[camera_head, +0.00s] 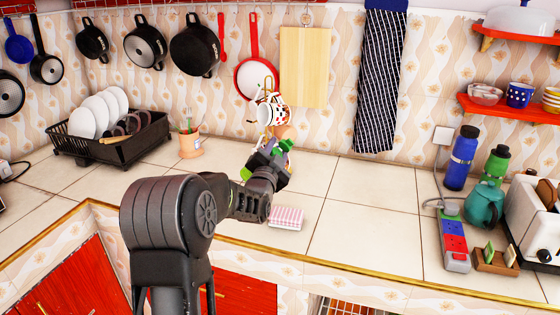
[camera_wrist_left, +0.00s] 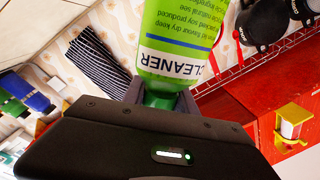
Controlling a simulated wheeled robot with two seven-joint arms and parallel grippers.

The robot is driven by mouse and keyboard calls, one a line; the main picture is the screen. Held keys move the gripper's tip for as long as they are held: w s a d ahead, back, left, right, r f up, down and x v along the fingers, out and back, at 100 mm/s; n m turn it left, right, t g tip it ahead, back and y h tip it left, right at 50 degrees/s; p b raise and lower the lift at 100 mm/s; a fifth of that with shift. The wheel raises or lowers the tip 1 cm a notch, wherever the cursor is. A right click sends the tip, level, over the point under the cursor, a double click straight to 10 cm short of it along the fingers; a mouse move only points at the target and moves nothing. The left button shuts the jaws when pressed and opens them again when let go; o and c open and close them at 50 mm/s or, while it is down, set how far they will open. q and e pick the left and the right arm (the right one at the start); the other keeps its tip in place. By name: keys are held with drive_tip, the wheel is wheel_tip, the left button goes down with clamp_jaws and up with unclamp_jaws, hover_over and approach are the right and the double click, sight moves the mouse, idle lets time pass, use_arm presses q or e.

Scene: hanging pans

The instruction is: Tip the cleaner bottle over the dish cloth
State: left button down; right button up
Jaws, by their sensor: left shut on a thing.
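My left gripper (camera_head: 275,160) is shut on the green cleaner bottle (camera_wrist_left: 180,40), which fills the top middle of the left wrist view. Its "CLEANER" label reads upside down there, and its narrow green end sits between the jaws. In the head view only small green parts of the bottle (camera_head: 284,146) show past the gripper, so its exact tilt is hard to tell. The pink-and-white striped dish cloth (camera_head: 286,217) lies folded on the counter, nearer the front edge and below the gripper. A gap shows between them. My right gripper is not in view.
A mug tree with mugs (camera_head: 271,108) stands just behind the gripper. A utensil cup (camera_head: 190,146) and dish rack (camera_head: 159,134) are to the left. A blue bottle (camera_head: 461,158), teal kettle (camera_head: 484,206) and toaster (camera_head: 529,212) are at right. The counter right of the cloth is clear.

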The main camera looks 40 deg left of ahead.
use_arm(q)
drive_tip(key=shift+a+r+n, duration=0.25)
drive_tip(key=shift+r+n, duration=1)
drive_tip(key=shift+n, duration=0.35)
drive_tip(key=shift+f, duration=0.1)
